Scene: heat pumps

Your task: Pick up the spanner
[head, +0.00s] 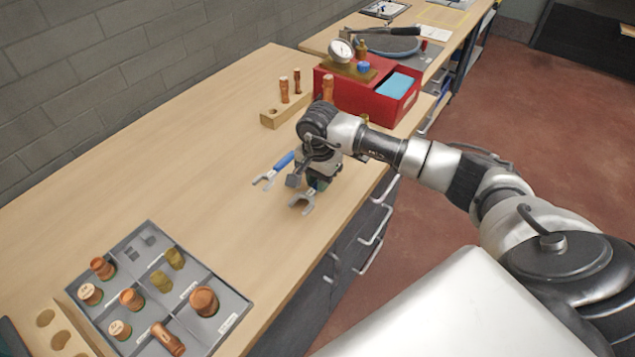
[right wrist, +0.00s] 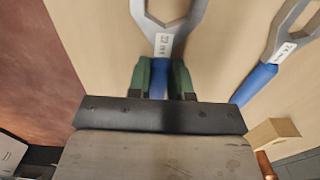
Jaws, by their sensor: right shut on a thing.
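Two open-ended spanners with blue handles are at the middle of the wooden bench. My right gripper (head: 316,183) is shut on one spanner (head: 302,202). In the right wrist view, the green fingers (right wrist: 166,80) close on both sides of its blue handle, and its grey jaw (right wrist: 168,22) with a white label points away. I cannot tell whether it touches the bench or is just above it. The other spanner (head: 274,171) lies on the bench beside it, apart from the gripper, and also shows in the right wrist view (right wrist: 265,70). My left gripper is not in view.
A grey compartment tray (head: 232,307) with copper and brass fittings sits at the near left. A wooden block (head: 273,117) with copper pieces and a red box (head: 386,114) with a gauge stand behind my right arm. The bench's left middle is clear.

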